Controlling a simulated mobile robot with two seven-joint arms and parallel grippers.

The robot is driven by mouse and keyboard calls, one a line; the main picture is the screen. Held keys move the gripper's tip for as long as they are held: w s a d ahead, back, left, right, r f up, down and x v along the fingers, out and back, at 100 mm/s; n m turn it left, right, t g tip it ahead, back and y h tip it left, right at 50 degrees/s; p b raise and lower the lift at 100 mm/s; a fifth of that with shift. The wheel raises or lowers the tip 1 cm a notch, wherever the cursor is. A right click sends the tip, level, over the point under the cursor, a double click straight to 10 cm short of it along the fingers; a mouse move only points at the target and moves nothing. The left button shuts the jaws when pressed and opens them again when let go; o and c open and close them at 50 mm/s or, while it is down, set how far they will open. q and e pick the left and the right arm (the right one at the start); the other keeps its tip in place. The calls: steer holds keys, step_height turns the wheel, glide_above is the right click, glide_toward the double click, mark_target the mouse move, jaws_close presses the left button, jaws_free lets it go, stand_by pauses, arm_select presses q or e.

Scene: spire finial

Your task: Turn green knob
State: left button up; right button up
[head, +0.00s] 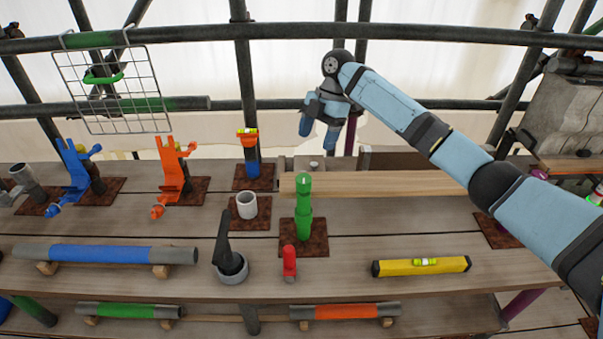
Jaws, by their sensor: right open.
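A green post (303,222) stands upright on a square rusty plate (316,249) near the middle of the bench. Its top piece (303,184) looks like a green knob, with a small light mark on top. My right gripper (318,133) hangs in the air above and behind the green post, fingers pointing down. It is open, with nothing between its fingers, and it is apart from the post. My left gripper is not in view.
A black-handled pot (232,265), a small red object (289,264) and a yellow level (421,266) are in front of the post. A grey cup (246,205) stands left. Blue (75,170) and orange (173,171) clamps are farther left.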

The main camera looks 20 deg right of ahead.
mark_target(304, 178)
steer(key=p+x, duration=0.2)
steer(key=x, duration=0.9)
steer(key=shift+f, duration=0.1)
steer(key=shift+a+f, duration=0.2)
steer(key=shift+f, duration=0.4)
steer(key=c, duration=0.9)
